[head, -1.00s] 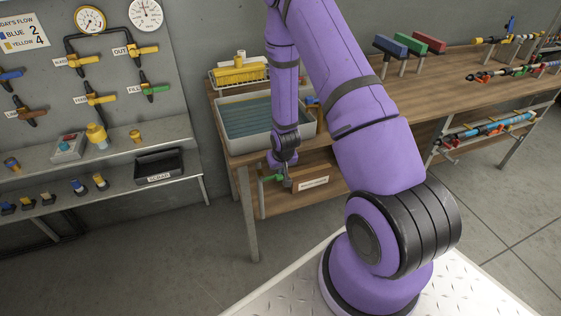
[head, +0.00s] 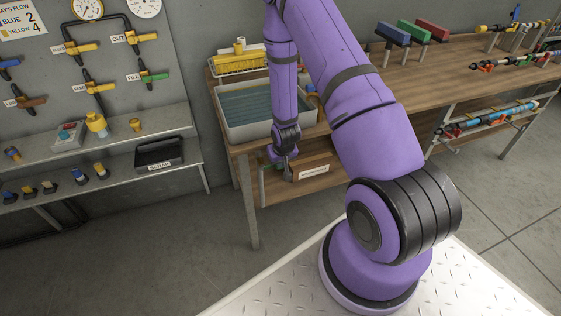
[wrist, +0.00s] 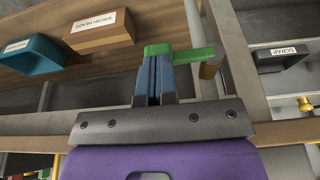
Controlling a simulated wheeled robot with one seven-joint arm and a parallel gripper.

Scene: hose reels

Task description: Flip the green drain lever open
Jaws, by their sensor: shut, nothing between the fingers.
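The green drain lever (wrist: 192,56) shows in the wrist view just beyond my fingertips, stretching right from them toward a brass-coloured pipe end (wrist: 208,70). My gripper (wrist: 154,62) is shut, its two blue-grey fingers together and empty, with the tips at the lever's left part. They look very close to it or touching; I cannot tell which. In the head view my gripper (head: 287,176) points down below the grey basin (head: 257,131), in front of the bench's lower shelf. Only a small bit of the green lever (head: 266,167) shows there, left of my gripper.
A wooden brush-heads box (head: 312,167) sits on the lower shelf right of my gripper; a teal bin (wrist: 34,54) shows in the wrist view. A bench leg (head: 249,205) stands to the left. The scrap bin (head: 159,152) is on the left rack. The floor between is clear.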

